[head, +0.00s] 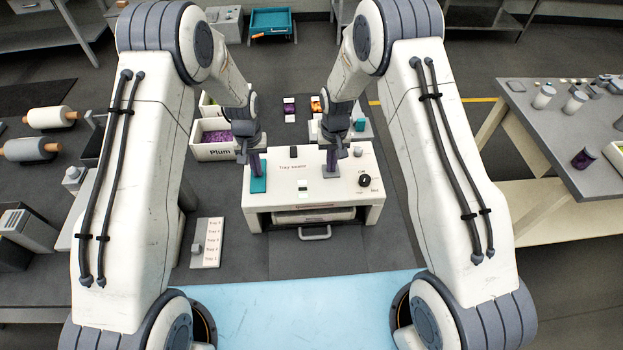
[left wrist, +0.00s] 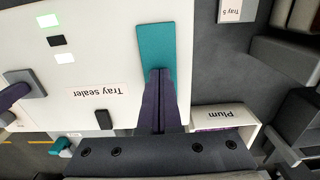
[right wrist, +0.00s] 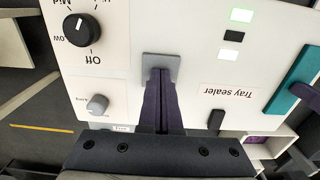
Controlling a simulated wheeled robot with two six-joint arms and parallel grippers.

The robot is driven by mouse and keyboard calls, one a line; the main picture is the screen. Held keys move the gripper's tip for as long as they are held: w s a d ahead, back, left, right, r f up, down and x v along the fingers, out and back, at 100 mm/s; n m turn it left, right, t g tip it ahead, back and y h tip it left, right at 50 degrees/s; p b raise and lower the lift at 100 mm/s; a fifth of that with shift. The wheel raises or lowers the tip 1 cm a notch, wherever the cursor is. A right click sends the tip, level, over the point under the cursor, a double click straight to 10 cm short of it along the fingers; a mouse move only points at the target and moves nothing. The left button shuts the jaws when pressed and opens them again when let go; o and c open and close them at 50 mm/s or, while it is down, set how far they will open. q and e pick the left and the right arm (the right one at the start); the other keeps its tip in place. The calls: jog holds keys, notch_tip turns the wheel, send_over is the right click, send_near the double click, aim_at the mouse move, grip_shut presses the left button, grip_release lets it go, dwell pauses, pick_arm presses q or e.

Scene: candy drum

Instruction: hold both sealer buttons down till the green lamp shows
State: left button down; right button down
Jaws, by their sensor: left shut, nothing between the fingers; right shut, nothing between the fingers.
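The white tray sealer (head: 280,208) stands ahead of me. My left gripper (left wrist: 160,72) is shut and empty, its tips at the near edge of the teal button (left wrist: 156,42). My right gripper (right wrist: 160,72) is shut and empty, its tips at the grey button (right wrist: 160,62). Both sets of tips appear to touch; how far the buttons are pressed I cannot tell. Between the buttons, in the right wrist view, one small window (right wrist: 240,15) glows pale green, the middle one (right wrist: 235,36) is black and the third (right wrist: 230,55) is white.
A black dial (right wrist: 81,30) and a grey knob (right wrist: 97,104) sit beside the grey button. A Plum bin (head: 212,152) stands left of the sealer. A tray label board (head: 207,243) lies at front left. A side table (head: 560,125) stands at right.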

notch_tip(320, 180, up, 8)
dwell(1.1)
